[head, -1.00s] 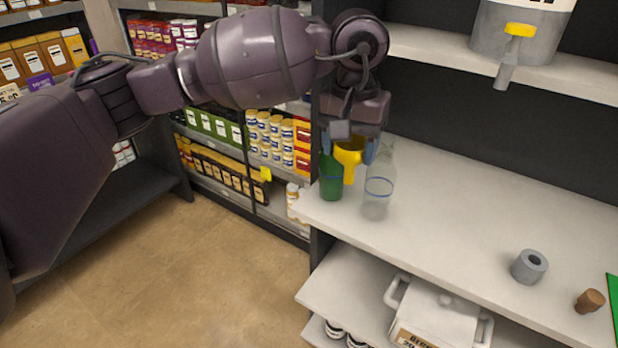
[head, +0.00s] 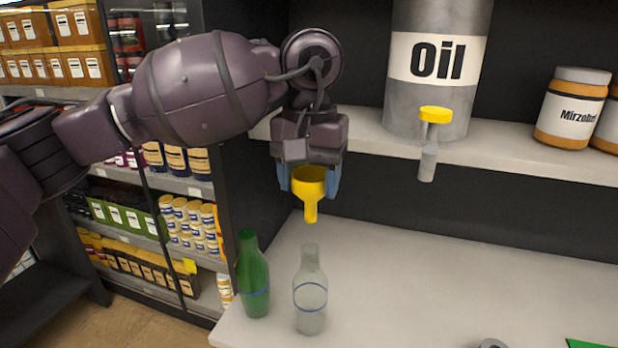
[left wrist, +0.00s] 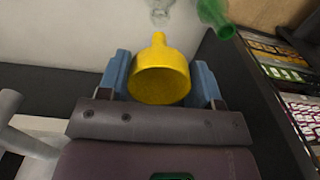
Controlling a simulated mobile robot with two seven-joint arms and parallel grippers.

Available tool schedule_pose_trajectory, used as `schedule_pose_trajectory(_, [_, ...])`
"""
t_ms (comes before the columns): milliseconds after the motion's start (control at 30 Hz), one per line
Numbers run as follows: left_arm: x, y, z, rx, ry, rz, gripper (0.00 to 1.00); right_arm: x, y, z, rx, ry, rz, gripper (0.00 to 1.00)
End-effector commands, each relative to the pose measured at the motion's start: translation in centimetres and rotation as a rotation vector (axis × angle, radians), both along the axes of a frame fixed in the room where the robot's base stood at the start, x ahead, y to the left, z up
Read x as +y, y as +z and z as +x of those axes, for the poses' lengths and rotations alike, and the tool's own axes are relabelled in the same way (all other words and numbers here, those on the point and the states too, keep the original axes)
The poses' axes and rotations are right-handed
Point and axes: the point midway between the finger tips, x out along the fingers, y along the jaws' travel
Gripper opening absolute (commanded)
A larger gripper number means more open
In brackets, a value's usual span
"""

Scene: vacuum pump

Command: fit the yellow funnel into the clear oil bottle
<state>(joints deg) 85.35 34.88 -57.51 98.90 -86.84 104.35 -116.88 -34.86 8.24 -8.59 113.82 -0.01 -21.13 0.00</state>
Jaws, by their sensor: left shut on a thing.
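The yellow funnel (head: 310,190) is held spout down between the blue fingers of my left gripper (head: 308,184). It also shows in the left wrist view (left wrist: 160,76), wide mouth toward the camera, with the left gripper's fingers (left wrist: 160,80) on either side. The clear oil bottle (head: 310,296), with a blue band, stands upright on the white shelf in the head view. In the picture the spout appears above the bottle's neck, with a gap between them. The bottle shows partly at the top of the left wrist view (left wrist: 160,10). My right gripper is not in view.
A green bottle (head: 253,280) stands just left of the clear one. A grey oil drum (head: 400,105) with a yellow-handled tap (head: 433,130) stands on the upper shelf, beside jars (head: 572,110). The white lower shelf (head: 440,280) is largely clear to the right.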

Motion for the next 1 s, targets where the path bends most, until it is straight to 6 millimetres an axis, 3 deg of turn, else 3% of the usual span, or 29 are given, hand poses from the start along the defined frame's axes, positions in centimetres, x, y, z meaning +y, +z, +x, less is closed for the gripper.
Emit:
schedule_pose_trajectory(367, [0.0,-0.2,0.0,-0.001,0.000,0.001,0.36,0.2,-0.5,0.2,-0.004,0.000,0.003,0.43])
schedule_pose_trajectory(1000, [0.0,-4.1,0.0,0.000,-0.001,0.001,0.36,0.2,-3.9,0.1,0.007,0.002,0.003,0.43])
